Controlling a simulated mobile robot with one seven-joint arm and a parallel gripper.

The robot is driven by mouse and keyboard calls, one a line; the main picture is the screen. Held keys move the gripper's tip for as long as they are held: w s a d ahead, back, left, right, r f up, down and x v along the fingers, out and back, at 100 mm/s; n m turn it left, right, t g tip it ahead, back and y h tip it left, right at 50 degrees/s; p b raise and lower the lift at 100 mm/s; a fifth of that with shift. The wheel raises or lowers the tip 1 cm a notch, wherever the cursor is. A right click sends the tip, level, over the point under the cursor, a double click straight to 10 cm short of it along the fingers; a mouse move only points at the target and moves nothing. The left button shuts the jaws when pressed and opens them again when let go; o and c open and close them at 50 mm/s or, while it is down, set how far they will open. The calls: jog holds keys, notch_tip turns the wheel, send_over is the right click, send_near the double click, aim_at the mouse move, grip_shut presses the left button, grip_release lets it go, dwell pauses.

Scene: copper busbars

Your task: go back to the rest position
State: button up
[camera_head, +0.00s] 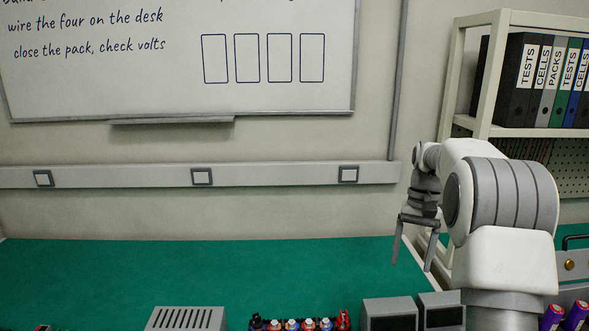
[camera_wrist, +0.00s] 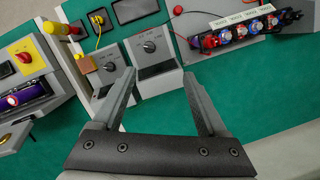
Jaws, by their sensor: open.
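My gripper (camera_head: 412,248) hangs at the right in the head view, fingers pointing down above the green bench (camera_head: 120,265). In the wrist view my gripper (camera_wrist: 160,95) has its two fingers spread apart with nothing between them. Beyond the fingers, two grey boxes with dials, a left one (camera_wrist: 106,72) and a right one (camera_wrist: 155,62), stand on the bench. The fingers look clear of the boxes, though one fingertip overlaps them in the picture.
A row of cells (camera_head: 300,323) with red and black clips lies at the bench's front; it also shows in the wrist view (camera_wrist: 240,32). A grey vented box (camera_head: 187,318) is to its left. A shelf (camera_head: 480,60) with binders stands right. The bench's back left is clear.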

jog(key=s+a+r+n+t+h, duration=0.1)
jog(key=s+a+r+t, duration=0.1)
jog(key=s+a+r, duration=0.35)
jog(key=s+a+r+n+t, duration=0.1)
jog(key=s+a+r+t, duration=0.15)
jog(key=s+r, duration=0.5)
jog(key=s+a+f+n+t, duration=0.1)
jog(key=s+a+f, duration=0.1)
jog(key=s, duration=0.5)
jog(key=s+a+f+n+t, duration=0.1)
jog(key=s+a+f+t, duration=0.1)
jog(key=s, duration=0.6)
jog(key=shift+s+a+f+p, duration=0.25)
jog(key=shift+a+f+p, duration=0.2)
jog(key=shift+a+f, duration=0.05)
